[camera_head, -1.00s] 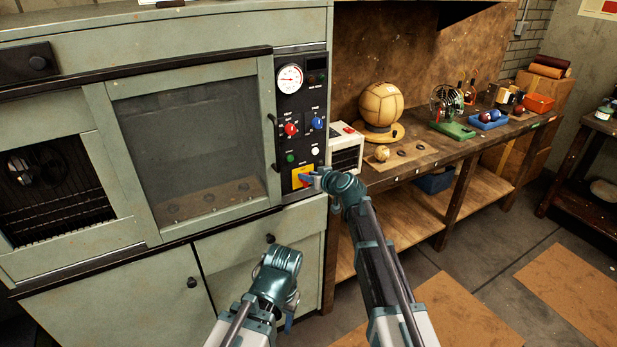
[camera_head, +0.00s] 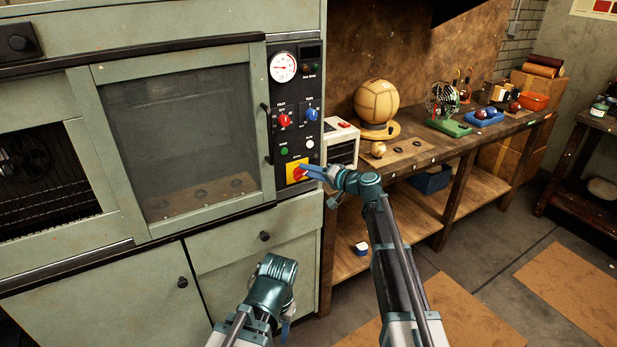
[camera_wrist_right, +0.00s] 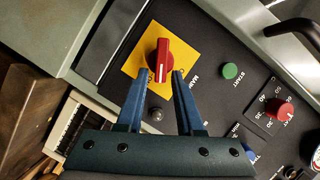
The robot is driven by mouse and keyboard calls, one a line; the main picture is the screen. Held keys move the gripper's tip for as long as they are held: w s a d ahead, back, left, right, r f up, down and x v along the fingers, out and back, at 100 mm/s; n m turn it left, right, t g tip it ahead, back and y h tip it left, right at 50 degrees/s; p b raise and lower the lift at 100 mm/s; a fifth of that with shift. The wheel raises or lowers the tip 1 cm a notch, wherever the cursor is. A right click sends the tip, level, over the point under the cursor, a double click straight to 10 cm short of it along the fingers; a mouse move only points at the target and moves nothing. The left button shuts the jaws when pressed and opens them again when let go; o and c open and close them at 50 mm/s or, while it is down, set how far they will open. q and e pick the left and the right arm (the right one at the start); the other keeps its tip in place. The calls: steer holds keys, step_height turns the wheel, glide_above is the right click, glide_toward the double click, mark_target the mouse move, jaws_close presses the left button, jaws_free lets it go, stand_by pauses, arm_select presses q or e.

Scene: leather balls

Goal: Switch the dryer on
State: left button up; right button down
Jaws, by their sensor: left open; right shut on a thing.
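The dryer (camera_head: 180,130) is a pale green cabinet with a glass door and a black control panel (camera_head: 283,130) on its right side. Low on the panel, a red rotary switch (camera_wrist_right: 162,58) sits on a yellow plate (camera_wrist_right: 135,65); the plate also shows in the head view (camera_head: 294,170). "MAIN" is lettered beside it. My right gripper (camera_wrist_right: 162,74) is shut on the red switch, its blue fingers on both sides of the handle. In the head view my right gripper (camera_head: 304,172) partly hides the switch. My left gripper (camera_head: 286,326) is open and empty, low before the dryer's lower cabinet.
Above the switch are a green start button (camera_wrist_right: 230,71), a red knob (camera_wrist_right: 279,108), a blue knob (camera_head: 311,114) and a dial gauge (camera_head: 283,67). A workbench (camera_head: 455,152) with a leather ball (camera_head: 374,92) stands right of the dryer. Floor on the right is partly clear.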

steer(key=shift+s+f+m+t+y+b, duration=0.15)
steer(key=shift+f+m+y+b, duration=0.35)
steer(key=shift+m+b, duration=0.7)
steer(key=shift+w+f+m+t+y+b, duration=0.1)
steer(key=shift+f+m+t+y+b, duration=0.2)
steer(key=shift+m+y+b, duration=0.6)
steer(key=shift+m+h, duration=0.3)
steer(key=shift+m, duration=0.1)
steer(key=c, duration=1)
jaws_free()
steer(key=shift+o, duration=0.8)
steer(key=shift+a+r, duration=0.1)
steer(key=shift+a, duration=0.05)
steer(key=v, duration=1.4)
steer(key=shift+b, duration=0.3)
